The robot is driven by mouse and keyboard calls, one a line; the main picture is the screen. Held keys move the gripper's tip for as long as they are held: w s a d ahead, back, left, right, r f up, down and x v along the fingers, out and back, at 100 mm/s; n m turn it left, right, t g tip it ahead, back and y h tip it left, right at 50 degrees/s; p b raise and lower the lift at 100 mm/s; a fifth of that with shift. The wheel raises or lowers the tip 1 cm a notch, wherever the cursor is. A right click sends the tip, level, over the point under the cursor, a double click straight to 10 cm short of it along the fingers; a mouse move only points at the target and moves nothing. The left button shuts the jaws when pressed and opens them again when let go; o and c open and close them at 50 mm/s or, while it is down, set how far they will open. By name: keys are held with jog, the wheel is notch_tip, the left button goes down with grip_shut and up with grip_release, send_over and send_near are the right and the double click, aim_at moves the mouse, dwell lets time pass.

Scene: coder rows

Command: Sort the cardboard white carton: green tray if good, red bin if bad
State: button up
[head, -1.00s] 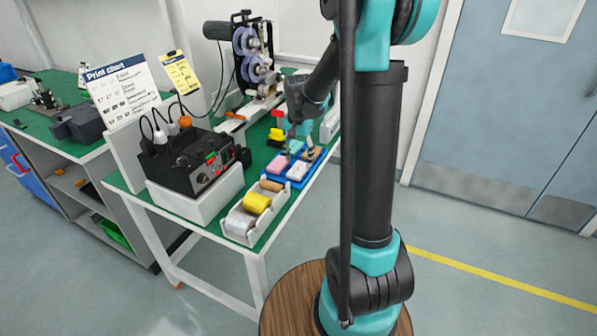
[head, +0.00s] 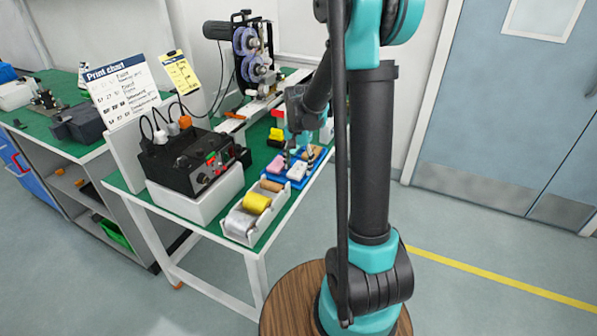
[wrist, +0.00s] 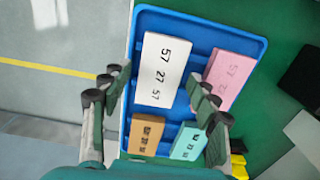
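The white carton (wrist: 162,70) lies in a blue tray (wrist: 260,46) with its printed face up, and dark numbers reading about "57 27 57" show on it. In the head view the carton (head: 297,171) is small and partly covered by my gripper (head: 298,158). In the wrist view my gripper (wrist: 157,92) is open, its fingers apart on either side of the white carton's lower part. I cannot tell how high the fingertips are above the tray. No green tray or red bin can be clearly identified.
A pink carton (wrist: 229,78), an orange-brown carton (wrist: 146,135) and a teal carton (wrist: 189,143) share the blue tray. A roll holder (head: 252,212) and a black control box (head: 188,160) stand close by on the green-topped table. Open floor lies to the right.

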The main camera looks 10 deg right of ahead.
aim_at(298, 169)
jog(key=c, duration=0.7)
jog(key=shift+r, duration=2.5)
